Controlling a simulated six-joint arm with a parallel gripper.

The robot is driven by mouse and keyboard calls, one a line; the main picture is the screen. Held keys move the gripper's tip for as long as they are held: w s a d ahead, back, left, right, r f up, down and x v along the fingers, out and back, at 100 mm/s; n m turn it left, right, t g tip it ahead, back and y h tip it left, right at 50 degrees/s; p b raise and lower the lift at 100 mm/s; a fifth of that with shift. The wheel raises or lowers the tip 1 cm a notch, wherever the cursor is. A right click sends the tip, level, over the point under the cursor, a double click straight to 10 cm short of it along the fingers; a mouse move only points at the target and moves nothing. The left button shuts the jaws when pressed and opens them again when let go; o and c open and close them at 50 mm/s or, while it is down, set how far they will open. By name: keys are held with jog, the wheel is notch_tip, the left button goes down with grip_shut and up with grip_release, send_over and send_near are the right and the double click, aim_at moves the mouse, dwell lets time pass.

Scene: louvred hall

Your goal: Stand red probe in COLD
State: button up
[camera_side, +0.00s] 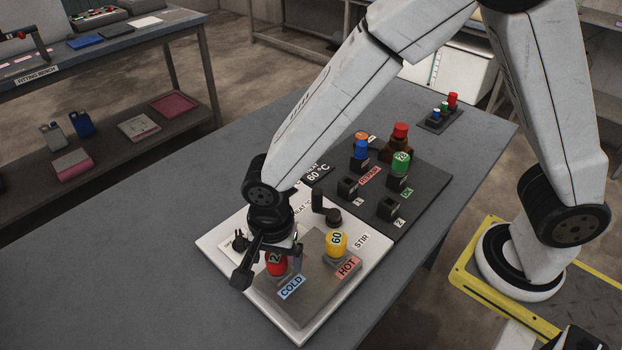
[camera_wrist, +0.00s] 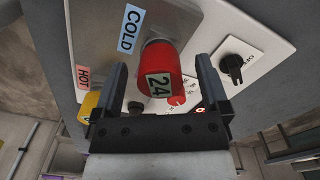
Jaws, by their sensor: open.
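The red probe (camera_side: 276,263), marked 24, stands upright at the COLD place of the grey block (camera_side: 305,300), behind the blue COLD label (camera_side: 292,287). Its foot is hidden in the side view. In the wrist view the red probe (camera_wrist: 160,68) rises from the block beside the COLD label (camera_wrist: 129,28). My gripper (camera_side: 268,265) is around its top, with one finger on each side. In the wrist view my gripper (camera_wrist: 161,80) is open, with gaps between the fingers and the probe.
A yellow probe (camera_side: 336,243), marked 60, stands at the HOT label (camera_side: 347,267), close to my gripper. A black knob (camera_wrist: 235,68) is on the white plate. A dark rack (camera_side: 425,195) holds blue, green and brown-red pieces. The table's left side is clear.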

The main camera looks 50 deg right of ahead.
jog(key=shift+r, duration=2.5)
notch_tip(320, 180, up, 8)
jog(key=shift+f, duration=0.1)
jog(key=s+d+f+n+t, duration=0.1)
jog(key=d+f+n, duration=0.1)
jog(key=d+n, duration=0.2)
jog(key=s+d+f+n, duration=0.1)
jog(key=d+f+n, duration=0.2)
jog(key=d, duration=0.8)
jog(key=s+d+f+n+t, duration=0.1)
jog(key=d+f+n, duration=0.1)
jog(key=d+n, duration=0.3)
jog(key=shift+s+d+f+t, duration=0.2)
jog(key=shift+d+t, duration=0.1)
jog(key=shift+d, duration=1)
